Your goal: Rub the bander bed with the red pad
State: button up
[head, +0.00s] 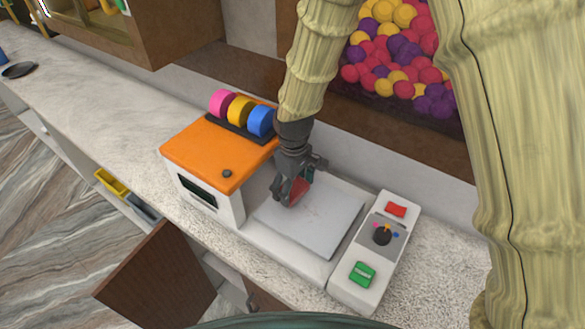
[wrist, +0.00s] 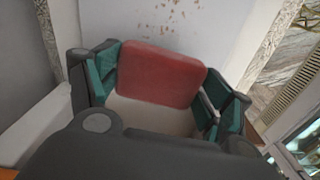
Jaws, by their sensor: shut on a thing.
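The bander (head: 255,170) stands on the counter, with an orange top, a white body and a flat pale bed (head: 325,230). My gripper (head: 294,190) is over the back left part of the bed. It is shut on the red pad (head: 300,190), which also fills the middle of the wrist view (wrist: 160,75) between the teal fingertips (wrist: 165,95). Reddish brown specks (wrist: 165,15) lie on the bed beyond the pad. Faint reddish marks show on the bed in the head view too. I cannot tell whether the pad touches the bed.
A control panel with a red switch (head: 396,209), a dark knob (head: 382,236) and a green button (head: 362,273) flanks the bed at right. Pink, yellow and blue rolls (head: 241,109) sit on the bander. A brown cabinet door (head: 160,280) hangs open below. The counter at left (head: 90,95) is mostly clear.

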jog(key=shift+s+r+p, duration=0.25)
jog(key=shift+r+p, duration=0.05)
jog(key=shift+r, duration=0.35)
jog(key=shift+w+a+r+p, duration=0.1)
jog(key=shift+w+r+p, duration=0.05)
jog(key=shift+r+p, duration=0.35)
jog(key=shift+w+a+r+p, duration=0.1)
jog(key=shift+r+p, duration=0.25)
jog(key=shift+r, duration=0.1)
jog(key=shift+s+d+r+p, duration=0.1)
jog(key=shift+r+p, duration=0.25)
jog(key=shift+r, duration=0.2)
jog(key=shift+s+d+r+p, duration=0.1)
jog(key=shift+r+p, duration=0.2)
jog(key=shift+r, duration=0.2)
jog(key=shift+f, duration=0.1)
jog(key=shift+w, duration=0.1)
